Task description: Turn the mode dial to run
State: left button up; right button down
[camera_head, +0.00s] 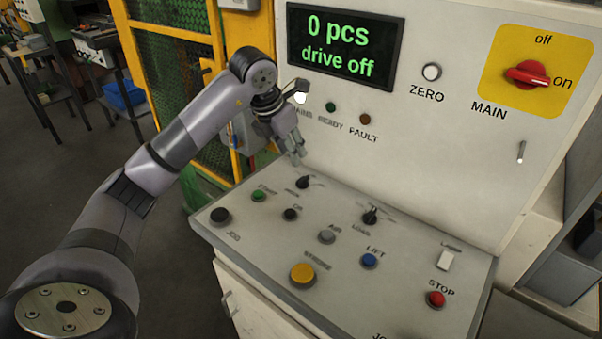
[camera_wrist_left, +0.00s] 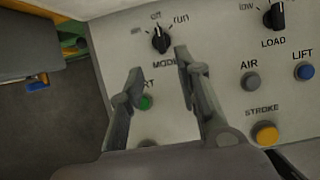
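The mode dial (camera_wrist_left: 161,40) is a black knob on the sloped console, with labels around it, including "off" at the top and "run" at the upper right. Its pointer appears to point up, near "off". In the head view the dial (camera_head: 304,182) sits near the back edge of the console. My left gripper (camera_head: 296,160) is just above and behind the dial. In the left wrist view my left gripper (camera_wrist_left: 158,62) is open and empty, its two fingers apart just below the dial's image; contact cannot be told. My right gripper is not in view.
The console also carries the load dial (camera_head: 370,215), a green start button (camera_head: 258,196), a yellow stroke button (camera_head: 302,274) and a red stop button (camera_head: 436,299). The screen (camera_head: 343,46) reads "0 pcs, drive off". The red main switch (camera_head: 528,75) points toward "on". A yellow-framed fence (camera_head: 177,85) stands behind my arm.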

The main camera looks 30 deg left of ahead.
aim_at(302, 178)
pick_arm(q)
jog(key=p+x, duration=0.1)
jog(key=x, duration=1)
jog(key=shift+w+p, duration=0.1)
jog(key=shift+p, duration=0.2)
jog(key=shift+c, duration=0.3)
grip_shut()
